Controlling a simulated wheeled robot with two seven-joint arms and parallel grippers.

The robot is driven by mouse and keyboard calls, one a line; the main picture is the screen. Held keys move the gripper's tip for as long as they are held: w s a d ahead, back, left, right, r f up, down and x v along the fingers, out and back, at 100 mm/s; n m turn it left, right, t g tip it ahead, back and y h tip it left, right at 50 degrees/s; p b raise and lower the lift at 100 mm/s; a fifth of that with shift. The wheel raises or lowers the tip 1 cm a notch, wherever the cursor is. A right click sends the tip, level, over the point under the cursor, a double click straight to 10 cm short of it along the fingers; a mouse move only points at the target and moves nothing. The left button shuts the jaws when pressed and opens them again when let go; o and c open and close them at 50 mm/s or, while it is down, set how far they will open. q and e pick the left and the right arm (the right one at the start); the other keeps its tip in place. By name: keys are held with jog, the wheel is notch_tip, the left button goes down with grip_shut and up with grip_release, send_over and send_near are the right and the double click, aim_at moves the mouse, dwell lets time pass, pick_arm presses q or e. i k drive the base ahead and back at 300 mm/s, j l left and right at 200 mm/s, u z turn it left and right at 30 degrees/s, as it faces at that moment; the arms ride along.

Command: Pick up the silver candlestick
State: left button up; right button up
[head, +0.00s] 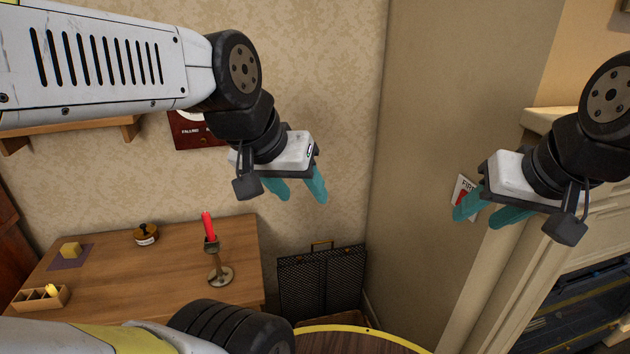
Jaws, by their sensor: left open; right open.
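My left gripper (298,195) is open and empty, with teal fingers, in the air above and to the right of the candlestick. My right gripper (480,214) is open and empty at the right, in front of the corner wall, far from the candlestick. Nothing hides the candlestick in this view.
On the table are a small round black-topped pot (146,234), a yellowish block (70,249) on a dark mat and a small wooden box (42,299). A black mesh screen (318,282) stands right of the table. A round yellow-rimmed surface (355,340) is at the bottom.

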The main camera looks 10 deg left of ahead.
aim_at(219, 277)
jog(key=u, duration=1.5)
